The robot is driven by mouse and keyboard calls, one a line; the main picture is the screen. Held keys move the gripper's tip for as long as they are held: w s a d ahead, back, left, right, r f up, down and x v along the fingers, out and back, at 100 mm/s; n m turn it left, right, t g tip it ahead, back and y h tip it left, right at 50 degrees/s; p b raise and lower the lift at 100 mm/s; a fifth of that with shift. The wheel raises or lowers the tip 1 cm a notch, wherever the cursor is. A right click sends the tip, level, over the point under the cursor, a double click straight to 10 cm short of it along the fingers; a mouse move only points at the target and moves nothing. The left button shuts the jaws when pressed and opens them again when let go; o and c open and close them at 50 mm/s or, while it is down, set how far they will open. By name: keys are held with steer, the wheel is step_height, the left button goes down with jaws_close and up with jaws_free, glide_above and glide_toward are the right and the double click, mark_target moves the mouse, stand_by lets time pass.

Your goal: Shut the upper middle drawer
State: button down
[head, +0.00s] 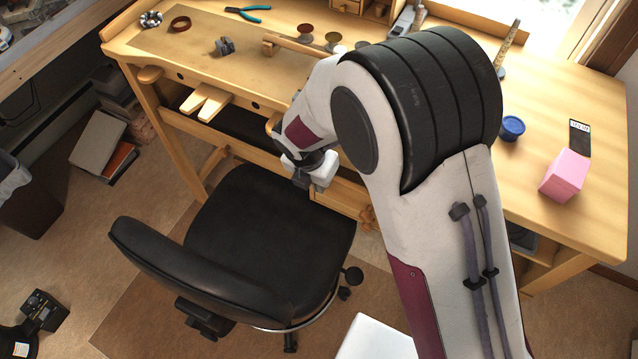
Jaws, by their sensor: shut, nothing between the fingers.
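A wooden drawer front (342,196) shows under the workbench (250,78), just below and right of my gripper. My arm hides much of the drawer area, so I cannot tell which drawer is the upper middle one or how far it stands out. My gripper (305,178) is shut and empty, pointing down in front of the bench's front edge. I cannot tell whether it touches the drawer.
A black chair (265,225) stands close below my gripper. On the bench top are pliers (248,13), a blue lid (512,127) and a pink block (565,174). A wooden bench pin (206,102) juts from the front edge.

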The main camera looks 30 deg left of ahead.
steer(key=v, duration=0.9)
steer(key=shift+r, duration=0.1)
stand_by(0.3)
steer(key=s+d, duration=0.4)
steer(key=d, duration=0.3)
steer(key=shift+s+d+f, duration=0.15)
steer(key=shift+d+f, duration=0.05)
steer(key=shift+f, duration=0.05)
steer(key=shift+f, duration=0.1)
